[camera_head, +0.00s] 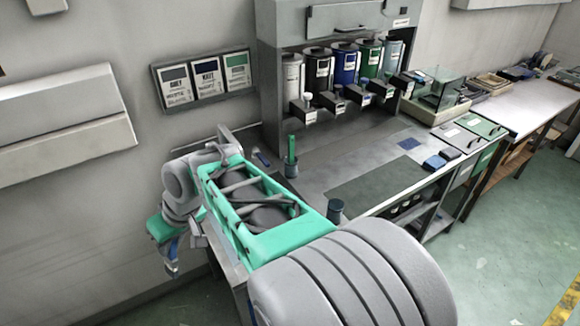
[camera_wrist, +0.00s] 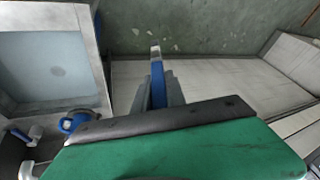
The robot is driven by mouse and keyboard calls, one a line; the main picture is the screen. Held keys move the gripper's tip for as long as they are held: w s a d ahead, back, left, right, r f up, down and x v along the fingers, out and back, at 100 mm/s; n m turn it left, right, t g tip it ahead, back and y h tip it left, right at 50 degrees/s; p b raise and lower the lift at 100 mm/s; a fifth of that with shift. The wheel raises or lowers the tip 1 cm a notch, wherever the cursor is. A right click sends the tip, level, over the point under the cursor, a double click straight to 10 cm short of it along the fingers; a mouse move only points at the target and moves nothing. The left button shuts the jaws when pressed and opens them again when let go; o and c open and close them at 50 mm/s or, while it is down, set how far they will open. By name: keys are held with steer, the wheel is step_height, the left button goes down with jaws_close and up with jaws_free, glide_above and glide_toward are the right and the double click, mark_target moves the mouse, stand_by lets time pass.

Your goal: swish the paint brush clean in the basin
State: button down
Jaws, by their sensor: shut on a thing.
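My gripper (camera_wrist: 158,92) is shut on a slim blue brush (camera_wrist: 156,70), which stands out past the grey fingers with a pale grey end. In the head view my gripper (camera_head: 171,262) hangs at the lower left, beyond the green arm link. A square metal basin (camera_wrist: 91,22) with pale grey-blue contents shows at the left of the wrist view. The brush is to the right of the basin and apart from it in that picture. The brush's height is hard to judge. In the head view my arm hides most of that area, and I cannot make out the basin.
A blue round fitting (camera_wrist: 77,121) and white pieces lie below the basin. A paint dispenser (camera_head: 345,72) with several canisters stands at the back. A green item in a dark cup (camera_head: 291,168) and another dark cup (camera_head: 335,210) stand on the bench (camera_head: 325,160).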

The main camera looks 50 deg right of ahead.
steer(key=d+t+p, duration=0.1)
steer(key=d+p, duration=0.1)
steer(key=d, duration=3.1)
step_height(320, 180, down, 25)
steer(key=b, duration=1.9)
steer(key=shift+a+f+h, duration=0.15)
steer(key=shift+a+h, duration=0.05)
steer(key=shift+h, duration=0.1)
steer(key=shift+s+d, duration=0.1)
steer(key=shift+s, duration=0.05)
steer(key=shift+w+a, duration=0.25)
steer(key=shift+a, duration=0.55)
steer(key=shift+w+a, duration=0.2)
steer(key=shift+a, duration=0.55)
